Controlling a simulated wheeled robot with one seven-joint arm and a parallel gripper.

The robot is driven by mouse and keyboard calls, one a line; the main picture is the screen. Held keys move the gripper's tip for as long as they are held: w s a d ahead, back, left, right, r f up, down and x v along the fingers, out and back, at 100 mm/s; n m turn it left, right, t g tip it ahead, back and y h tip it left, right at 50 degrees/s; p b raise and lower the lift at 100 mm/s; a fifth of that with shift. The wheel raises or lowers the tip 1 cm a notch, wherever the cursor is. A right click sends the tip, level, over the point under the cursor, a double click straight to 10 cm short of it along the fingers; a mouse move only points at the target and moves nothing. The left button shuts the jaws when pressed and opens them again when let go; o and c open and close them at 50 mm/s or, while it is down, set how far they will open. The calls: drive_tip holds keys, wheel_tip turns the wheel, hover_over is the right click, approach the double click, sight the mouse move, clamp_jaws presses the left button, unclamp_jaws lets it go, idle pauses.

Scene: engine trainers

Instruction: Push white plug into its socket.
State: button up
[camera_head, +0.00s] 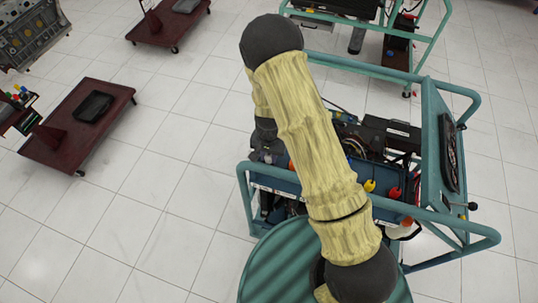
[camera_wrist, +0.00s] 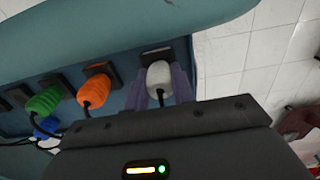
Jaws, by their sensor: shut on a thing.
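The white plug (camera_wrist: 159,78) is between the two purple fingers of my gripper (camera_wrist: 161,86) in the wrist view. My gripper is shut on it. A dark socket (camera_wrist: 157,54) on the blue panel (camera_wrist: 128,62) sits just beyond the plug's far end. I cannot tell whether the plug's pins touch or enter the socket.
An orange plug (camera_wrist: 93,89) and a green plug (camera_wrist: 45,100) sit in sockets left of my gripper, with a blue plug (camera_wrist: 46,126) lower down. Black cables hang near them. A teal frame rail (camera_head: 455,222) runs around the trainer. White tiled floor (camera_head: 160,225) is open to the left.

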drive_tip(key=shift+f, duration=0.15)
drive_tip(key=o, duration=1.1)
drive_tip(key=shift+c, duration=0.2)
drive_tip(key=shift+r+p, duration=2.6)
drive_tip(key=shift+r, duration=0.95)
